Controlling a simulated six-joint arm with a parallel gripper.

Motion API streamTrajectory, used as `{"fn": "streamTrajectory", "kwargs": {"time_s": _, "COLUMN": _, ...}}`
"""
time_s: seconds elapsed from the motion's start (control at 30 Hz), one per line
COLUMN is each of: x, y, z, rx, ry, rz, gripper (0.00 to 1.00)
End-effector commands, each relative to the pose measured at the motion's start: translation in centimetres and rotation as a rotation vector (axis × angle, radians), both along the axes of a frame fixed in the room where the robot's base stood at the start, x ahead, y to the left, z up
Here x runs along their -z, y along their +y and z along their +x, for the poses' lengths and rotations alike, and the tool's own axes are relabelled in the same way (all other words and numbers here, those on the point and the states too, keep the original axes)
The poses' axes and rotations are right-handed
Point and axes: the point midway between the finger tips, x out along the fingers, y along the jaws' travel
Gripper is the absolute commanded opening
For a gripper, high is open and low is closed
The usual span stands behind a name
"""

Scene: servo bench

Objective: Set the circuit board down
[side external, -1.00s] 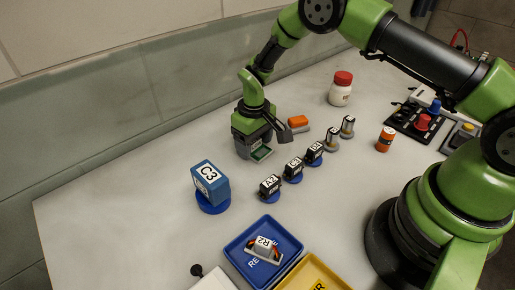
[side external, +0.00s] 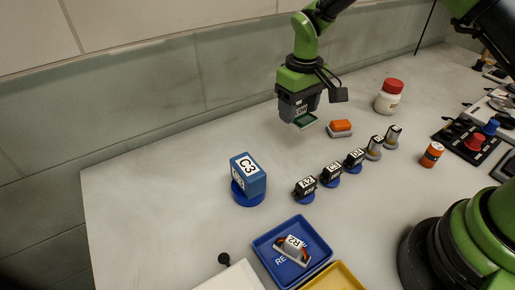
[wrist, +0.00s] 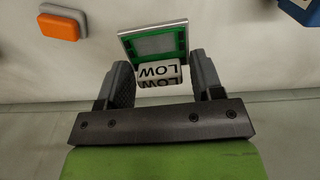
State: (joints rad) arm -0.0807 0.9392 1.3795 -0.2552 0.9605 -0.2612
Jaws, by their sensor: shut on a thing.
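My gripper (side external: 300,112) is shut on the circuit board (side external: 306,122), a small green-edged piece, in the side view. The board hangs below the fingers and appears to be above the grey-white table, left of an orange block (side external: 341,126). In the wrist view the board (wrist: 155,43) shows a green border and a grey panel at the far end of the fingers (wrist: 162,80). The board's underside is hidden.
A blue box marked C3 (side external: 248,172) stands on a blue disc to the front left. A row of small labelled parts (side external: 332,173) runs to the right. A blue tray (side external: 268,245) holds a part marked R2. The table's left area is clear.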

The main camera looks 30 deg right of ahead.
Motion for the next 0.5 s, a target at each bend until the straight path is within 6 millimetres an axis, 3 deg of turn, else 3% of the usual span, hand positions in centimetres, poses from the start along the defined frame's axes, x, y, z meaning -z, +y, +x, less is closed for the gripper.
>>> {"fn": "streamTrajectory", "kwargs": {"time_s": 0.23, "x": -1.5, "y": 0.0, "z": 0.1, "rx": 0.001, "ry": -0.003, "rz": 0.0, "gripper": 0.38}}
{"fn": "streamTrajectory", "kwargs": {"time_s": 0.47, "x": -6.4, "y": 0.0, "z": 0.1, "rx": 0.003, "ry": -0.008, "rz": 0.001, "gripper": 0.38}}
{"fn": "streamTrajectory", "kwargs": {"time_s": 0.5, "x": -5.9, "y": 0.7, "z": 0.2, "rx": 0.041, "ry": -0.001, "rz": 0.0, "gripper": 0.38}}
